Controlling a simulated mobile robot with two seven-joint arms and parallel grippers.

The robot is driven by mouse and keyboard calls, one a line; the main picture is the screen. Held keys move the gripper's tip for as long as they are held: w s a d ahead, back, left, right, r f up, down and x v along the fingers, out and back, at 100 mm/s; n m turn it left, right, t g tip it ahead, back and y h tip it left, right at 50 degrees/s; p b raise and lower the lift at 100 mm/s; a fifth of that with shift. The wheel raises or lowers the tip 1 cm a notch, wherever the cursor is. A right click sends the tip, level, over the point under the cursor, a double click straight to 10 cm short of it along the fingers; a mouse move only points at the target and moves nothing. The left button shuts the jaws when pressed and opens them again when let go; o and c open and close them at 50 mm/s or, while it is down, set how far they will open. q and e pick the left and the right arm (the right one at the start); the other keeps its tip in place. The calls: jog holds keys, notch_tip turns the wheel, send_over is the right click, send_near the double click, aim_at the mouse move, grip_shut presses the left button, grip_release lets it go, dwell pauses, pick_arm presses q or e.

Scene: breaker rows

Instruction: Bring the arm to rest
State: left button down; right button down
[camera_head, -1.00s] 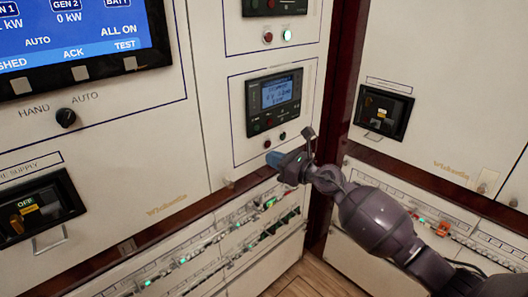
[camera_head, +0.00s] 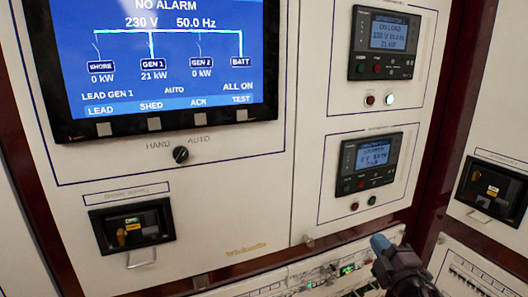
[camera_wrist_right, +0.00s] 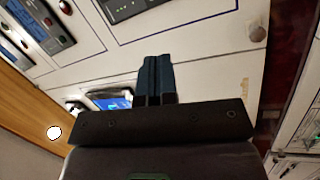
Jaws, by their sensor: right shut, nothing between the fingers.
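My right gripper (camera_head: 380,243) is at the lower right of the head view, in front of the panel below the lower controller unit. Its blue fingertips are together and hold nothing. In the right wrist view my right gripper (camera_wrist_right: 157,62) shows its two dark blue fingers side by side, shut, with the white panel behind them. I cannot see contact between the fingers and the panel. My left gripper is not in view.
A large display (camera_head: 165,62) and a hand/auto knob (camera_head: 180,154) are on the left panel. Two controller units (camera_head: 385,43), (camera_head: 368,162) are at the right. Breakers (camera_head: 132,228), (camera_head: 492,190) sit on either side. A breaker row (camera_head: 335,272) runs low behind my gripper.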

jog(key=s+f+m+g+h, duration=0.4)
jog(key=s+f+m+g, duration=0.4)
jog(key=s+f+m, duration=0.8)
jog(key=s+f, duration=1)
jog(key=s, duration=0.2)
jog(key=shift+s+f, duration=0.15)
jog(key=shift+s, duration=0.25)
